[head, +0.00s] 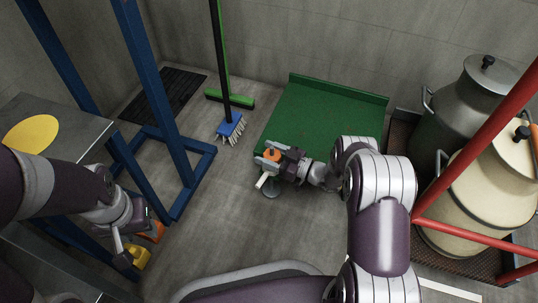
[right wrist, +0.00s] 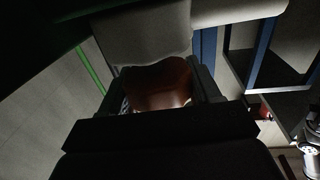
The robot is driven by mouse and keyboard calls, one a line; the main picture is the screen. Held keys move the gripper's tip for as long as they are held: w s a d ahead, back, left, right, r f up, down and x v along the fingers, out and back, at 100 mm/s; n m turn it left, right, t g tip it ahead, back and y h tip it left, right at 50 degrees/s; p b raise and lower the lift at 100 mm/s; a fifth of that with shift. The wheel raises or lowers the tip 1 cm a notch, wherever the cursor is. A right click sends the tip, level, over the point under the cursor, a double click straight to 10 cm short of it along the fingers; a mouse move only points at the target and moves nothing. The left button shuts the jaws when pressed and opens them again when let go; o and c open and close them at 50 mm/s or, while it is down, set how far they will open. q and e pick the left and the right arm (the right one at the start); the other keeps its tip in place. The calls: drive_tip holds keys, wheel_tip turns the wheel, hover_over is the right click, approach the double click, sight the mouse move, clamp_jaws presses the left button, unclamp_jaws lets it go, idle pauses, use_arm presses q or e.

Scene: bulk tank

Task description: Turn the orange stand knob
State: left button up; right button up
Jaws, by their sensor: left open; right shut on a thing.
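The gripper hides part of the stand. My left gripper (head: 137,243) is open at the lower left, away from this knob.
An orange piece (head: 154,232) and a yellow piece (head: 139,257) are close to my left gripper. The green platform (head: 320,115) lies at the back. Milk cans (head: 485,190) and red rails (head: 475,140) stand right.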

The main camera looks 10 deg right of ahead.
drive_tip(key=shift+w+r, duration=0.15)
drive_tip(key=shift+r, duration=0.05)
idle(0.3)
drive_tip(key=o, duration=1)
drive_tip(key=shift+c, duration=0.2)
drive_tip(key=p+v, duration=0.5)
drive_tip(key=v, duration=0.7)
drive_tip(key=shift+s+d, duration=0.2)
drive_tip(key=shift+d, duration=0.1)
